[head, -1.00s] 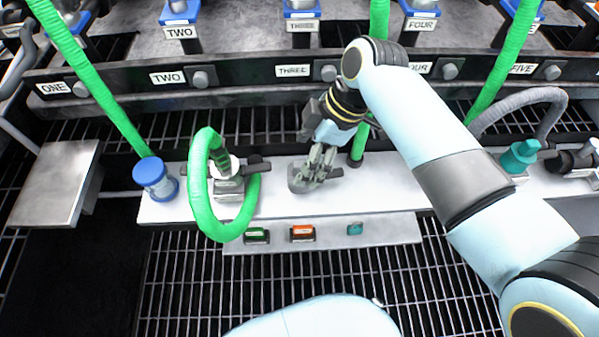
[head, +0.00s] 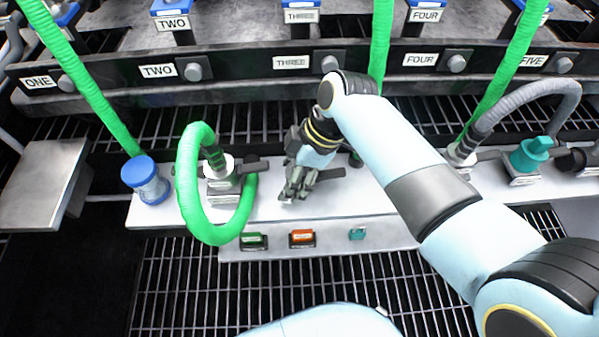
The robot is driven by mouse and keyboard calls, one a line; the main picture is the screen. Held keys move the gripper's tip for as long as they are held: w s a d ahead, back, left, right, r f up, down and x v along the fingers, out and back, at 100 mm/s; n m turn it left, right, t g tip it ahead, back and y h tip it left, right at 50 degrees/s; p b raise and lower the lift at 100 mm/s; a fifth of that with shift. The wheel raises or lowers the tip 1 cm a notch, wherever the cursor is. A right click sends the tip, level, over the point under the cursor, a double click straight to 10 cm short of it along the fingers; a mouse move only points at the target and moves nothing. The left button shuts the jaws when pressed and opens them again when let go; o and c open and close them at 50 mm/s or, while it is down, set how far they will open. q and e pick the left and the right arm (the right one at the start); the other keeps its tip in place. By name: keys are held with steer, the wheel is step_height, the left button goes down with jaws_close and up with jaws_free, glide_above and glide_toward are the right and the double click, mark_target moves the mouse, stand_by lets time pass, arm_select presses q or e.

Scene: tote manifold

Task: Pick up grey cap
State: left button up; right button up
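My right gripper (head: 293,194) reaches in from the right and points down at the middle of the light shelf (head: 350,200). A dark grey piece with a bar-like handle (head: 330,174) shows just right of its fingers, and the fingers hide part of it. I cannot make out a separate grey cap, and I cannot tell whether one is between or under the fingertips. The fingers are small and dark here, so their opening is unclear. My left gripper is not in view.
A green hose loop (head: 186,190) stands left of the gripper. A teal fitting (head: 530,155) and a grey hose (head: 530,92) are at the right. Green, orange and teal buttons line the front panel (head: 330,240).

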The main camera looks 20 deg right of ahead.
mark_target(291, 171)
steer(key=c, duration=0.9)
step_height(291, 171, up, 4)
steer(key=shift+w+f+p, duration=0.1)
steer(key=shift+p, duration=0.95)
steer(key=shift+s+d+r+p, duration=0.4)
steer(key=shift+d+r+p, duration=0.05)
steer(key=shift+r, duration=0.2)
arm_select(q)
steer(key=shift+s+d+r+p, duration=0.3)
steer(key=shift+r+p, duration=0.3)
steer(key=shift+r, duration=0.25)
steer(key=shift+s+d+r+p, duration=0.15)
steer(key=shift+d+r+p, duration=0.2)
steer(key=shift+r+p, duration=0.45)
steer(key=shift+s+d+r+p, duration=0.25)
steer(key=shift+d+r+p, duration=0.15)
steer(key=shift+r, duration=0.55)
arm_select(e)
steer(key=shift+s+d+r, duration=1)
steer(key=shift+s+d, duration=0.2)
steer(key=shift+d, duration=0.1)
steer(key=shift+s+d+r, duration=0.95)
steer(key=shift+s+d, duration=0.25)
steer(key=shift+d, duration=0.1)
steer(key=shift+s+d+r, duration=1)
steer(key=shift+s+d, duration=0.2)
steer(key=shift+d, duration=0.1)
